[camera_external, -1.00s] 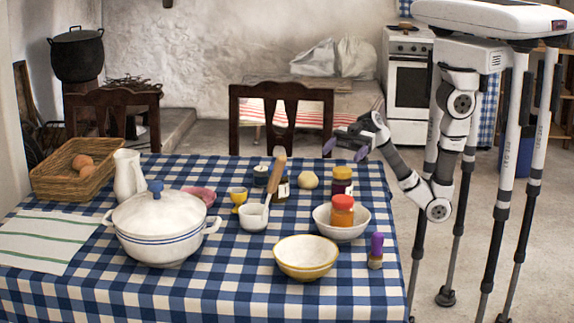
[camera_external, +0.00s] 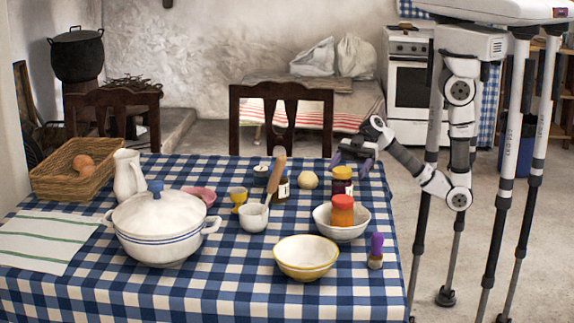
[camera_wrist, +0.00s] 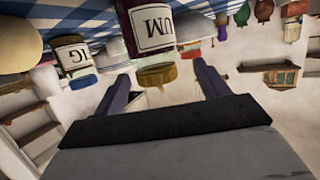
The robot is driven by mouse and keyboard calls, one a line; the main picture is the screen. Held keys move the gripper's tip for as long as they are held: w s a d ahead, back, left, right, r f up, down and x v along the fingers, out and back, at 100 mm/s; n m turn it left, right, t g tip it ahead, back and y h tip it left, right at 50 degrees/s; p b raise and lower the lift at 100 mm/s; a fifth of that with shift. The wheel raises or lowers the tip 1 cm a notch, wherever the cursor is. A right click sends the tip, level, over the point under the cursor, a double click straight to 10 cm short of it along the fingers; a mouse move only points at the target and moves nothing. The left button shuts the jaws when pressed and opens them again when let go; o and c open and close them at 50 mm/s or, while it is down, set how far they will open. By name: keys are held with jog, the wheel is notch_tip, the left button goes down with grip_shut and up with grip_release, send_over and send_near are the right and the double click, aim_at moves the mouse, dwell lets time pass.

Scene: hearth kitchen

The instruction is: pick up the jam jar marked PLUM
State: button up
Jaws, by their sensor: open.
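The dark purple jam jar (camera_external: 342,187) with a yellow lid stands on the checked tablecloth, behind the white bowl. In the wrist view, which is upside down, this jar (camera_wrist: 151,27) shows a white label with the letters "UM"; the rest of the word is out of sight. My gripper (camera_external: 352,160) is open, close above and behind the jar. In the wrist view, the fingers of my gripper (camera_wrist: 163,80) stand apart on either side of the jar's yellow lid (camera_wrist: 157,74), and nothing is held.
A jar labelled "IG" (camera_wrist: 73,58) stands beside the PLUM jar in the wrist view. A jar with an orange-red lid (camera_external: 342,208) sits in the white bowl (camera_external: 322,222) in front. A pale round item (camera_external: 308,180) is left of the PLUM jar.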

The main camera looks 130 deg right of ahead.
aim_at(340, 177)
jog(key=x, duration=0.1)
jog(key=p+x, duration=0.1)
jog(key=x, duration=0.1)
jog(key=p+x, duration=0.1)
jog(key=shift+w+d+r, duration=0.15)
jog(key=shift+w+d, duration=0.05)
jog(key=shift+w, duration=0.15)
jog(key=shift+w+a+f, duration=0.15)
jog(key=shift+w+f, duration=0.1)
jog(key=shift+w, duration=0.1)
jog(key=c, duration=1.2)
jog(key=shift+r, duration=0.1)
jog(key=shift+c, duration=0.8)
